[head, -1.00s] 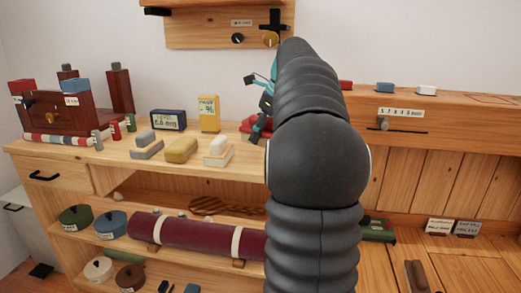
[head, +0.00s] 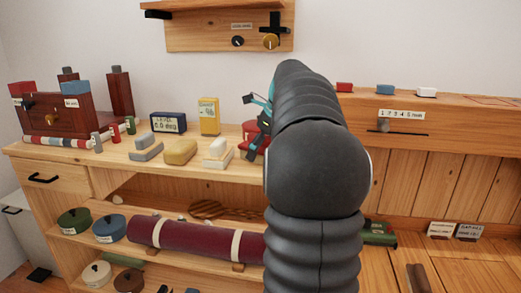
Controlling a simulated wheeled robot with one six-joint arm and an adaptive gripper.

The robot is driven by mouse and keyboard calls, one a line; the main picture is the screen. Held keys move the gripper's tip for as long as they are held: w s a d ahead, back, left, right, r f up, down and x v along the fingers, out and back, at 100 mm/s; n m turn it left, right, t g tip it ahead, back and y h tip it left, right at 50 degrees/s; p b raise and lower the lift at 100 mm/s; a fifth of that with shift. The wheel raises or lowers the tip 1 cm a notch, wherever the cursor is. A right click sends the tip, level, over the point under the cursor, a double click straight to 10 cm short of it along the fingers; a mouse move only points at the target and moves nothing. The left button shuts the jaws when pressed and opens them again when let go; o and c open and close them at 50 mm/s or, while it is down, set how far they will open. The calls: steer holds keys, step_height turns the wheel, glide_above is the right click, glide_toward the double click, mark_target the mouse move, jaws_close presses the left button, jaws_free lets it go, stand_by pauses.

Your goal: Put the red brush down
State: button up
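A red brush (head: 249,131), a block in red parts, shows at the right end of the row of brushes on the wooden counter (head: 110,164). My arm hides much of it, and I cannot tell whether it rests on the counter. My gripper (head: 250,123), black with teal parts, is right at the red brush, overlapping it in the picture. One finger points left above the brush and the other hangs in front of it. Whether the fingers touch or hold it is hidden.
A grey brush (head: 146,146), a yellow brush (head: 180,152) and a white brush (head: 217,153) stand just left. A yellow box (head: 209,115) and a dark blue level display (head: 168,122) stand behind. A wall panel (head: 205,35) with knobs hangs above.

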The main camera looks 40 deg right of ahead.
steer(key=shift+r, duration=0.15)
steer(key=p+v, duration=0.2)
steer(key=v, duration=1)
steer(key=shift+p, duration=0.3)
steer(key=s+a+f+n, duration=0.2)
steer(key=a+n, duration=0.3)
steer(key=a, duration=0.2)
steer(key=s+a+f+n+h, duration=0.1)
steer(key=s+a+f+n, duration=0.1)
steer(key=a+n, duration=0.4)
steer(key=s+a+f+n, duration=0.25)
steer(key=a+n, duration=0.25)
steer(key=a, duration=0.3)
steer(key=s+a+f+n+t, duration=0.1)
steer(key=s+a+f+n, duration=1)
steer(key=f+n, duration=0.4)
steer(key=shift+s+a+n, duration=0.15)
steer(key=shift+s+n, duration=0.3)
steer(key=shift+n, duration=0.25)
steer(key=shift+f, duration=0.1)
